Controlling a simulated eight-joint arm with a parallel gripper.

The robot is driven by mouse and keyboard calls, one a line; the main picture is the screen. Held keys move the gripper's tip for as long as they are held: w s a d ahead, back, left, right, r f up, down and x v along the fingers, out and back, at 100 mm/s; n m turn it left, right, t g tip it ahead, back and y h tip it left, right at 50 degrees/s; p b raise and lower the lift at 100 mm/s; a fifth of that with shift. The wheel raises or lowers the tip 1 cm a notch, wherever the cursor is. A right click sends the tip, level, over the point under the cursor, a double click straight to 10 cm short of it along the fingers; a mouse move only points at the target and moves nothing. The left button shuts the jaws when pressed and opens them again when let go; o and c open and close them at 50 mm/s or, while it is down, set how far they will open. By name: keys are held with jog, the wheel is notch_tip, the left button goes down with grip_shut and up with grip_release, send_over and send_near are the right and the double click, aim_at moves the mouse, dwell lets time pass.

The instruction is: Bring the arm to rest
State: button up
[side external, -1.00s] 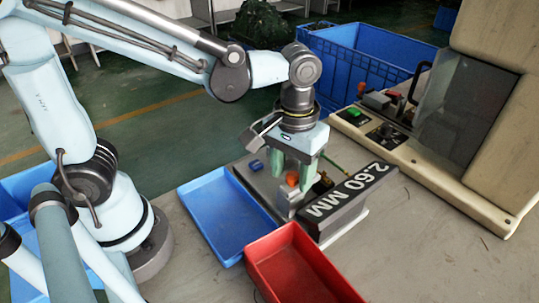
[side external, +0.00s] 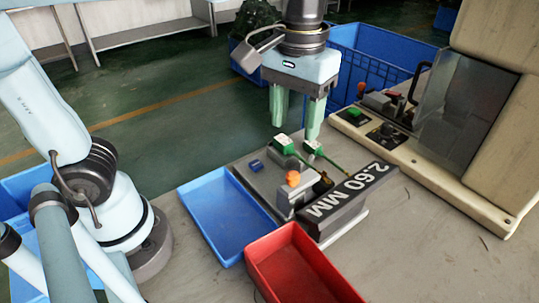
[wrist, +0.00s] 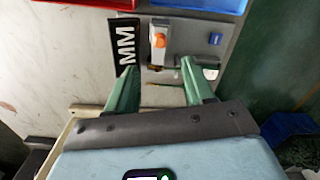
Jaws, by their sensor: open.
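My gripper (side external: 294,118) is raised above the far side of the grey fixture with the "2.60 MM" label (side external: 347,190). Its two green fingers are apart with nothing between them. The fixture (side external: 262,178) carries an orange knob (side external: 292,178), a small blue block (side external: 255,165) and two green-handled parts (side external: 284,144) at its back edge. In the wrist view my gripper (wrist: 157,62) shows its open fingers, with the fixture's orange knob (wrist: 159,41) beyond them.
A blue tray (side external: 215,225) and a red tray (side external: 300,265) sit beside the fixture on the table. A beige machine (side external: 480,130) with a clear guard stands at the right. A large blue crate (side external: 375,55) is behind.

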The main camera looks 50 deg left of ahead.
jog(key=shift+a, duration=0.1)
jog(key=a+f+m+t, duration=0.3)
jog(key=a+f+t, duration=0.4)
jog(key=a, duration=0.4)
jog(key=shift+a+f, duration=0.15)
jog(key=shift+f, duration=0.3)
